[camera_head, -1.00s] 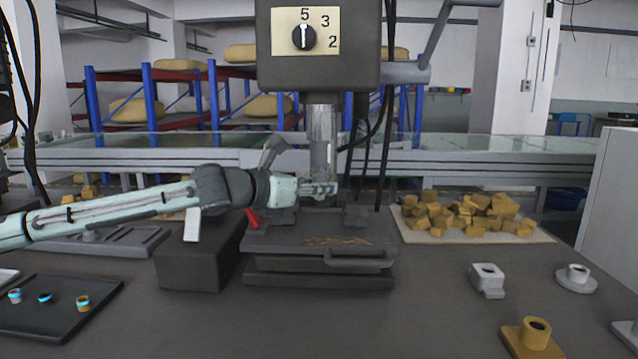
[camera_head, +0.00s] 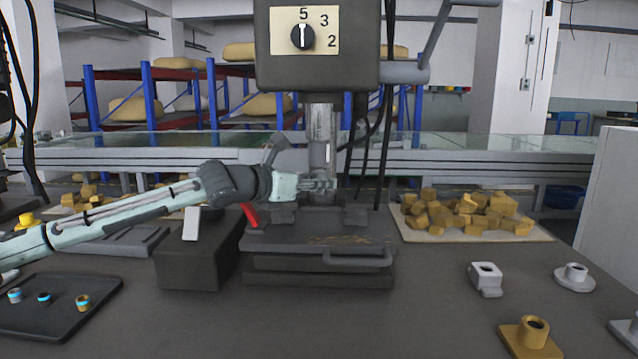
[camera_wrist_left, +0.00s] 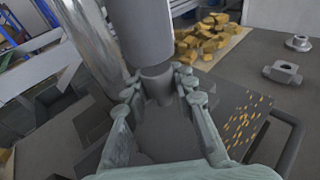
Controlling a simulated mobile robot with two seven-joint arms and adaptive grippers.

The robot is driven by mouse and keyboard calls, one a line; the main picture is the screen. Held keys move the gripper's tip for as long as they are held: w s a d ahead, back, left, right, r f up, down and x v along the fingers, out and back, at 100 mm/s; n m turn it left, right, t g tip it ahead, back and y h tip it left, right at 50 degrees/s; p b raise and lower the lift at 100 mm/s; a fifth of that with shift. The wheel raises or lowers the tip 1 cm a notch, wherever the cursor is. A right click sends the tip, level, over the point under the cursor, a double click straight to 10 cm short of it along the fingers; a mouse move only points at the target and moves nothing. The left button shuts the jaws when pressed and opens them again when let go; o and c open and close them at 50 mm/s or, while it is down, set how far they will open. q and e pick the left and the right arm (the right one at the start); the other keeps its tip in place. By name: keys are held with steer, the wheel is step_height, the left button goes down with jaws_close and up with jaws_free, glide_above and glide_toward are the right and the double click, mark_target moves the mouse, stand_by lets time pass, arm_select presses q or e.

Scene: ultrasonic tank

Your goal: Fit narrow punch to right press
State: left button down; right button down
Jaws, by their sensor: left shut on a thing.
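The right press (camera_head: 316,45) stands in the middle of the head view, with a dial on its head and a bare metal column. Its grey ram (camera_wrist_left: 141,30) comes down from the top of the left wrist view. My left gripper (camera_head: 325,186) is at the foot of the column, above the press table (camera_head: 315,240). In the left wrist view the gripper (camera_wrist_left: 161,78) is shut on a grey, round punch (camera_wrist_left: 157,88). The punch is right below the ram's end; I cannot tell whether it is seated. Its lower part is hard to make out. My right gripper is out of view.
A dark tray (camera_head: 62,322) with several small ringed parts lies at front left. A dark block (camera_head: 195,262) stands left of the press. Brass pieces (camera_head: 470,212) are heaped on a mat at right. Flanged parts (camera_head: 487,279) stand at front right, with bare bench between.

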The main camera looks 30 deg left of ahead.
arm_select(q)
steer(key=shift+r+p, duration=0.3)
steer(key=shift+r, duration=0.35)
stand_by(1.3)
steer(key=c, duration=0.6)
jaws_free()
steer(key=shift+f, duration=0.1)
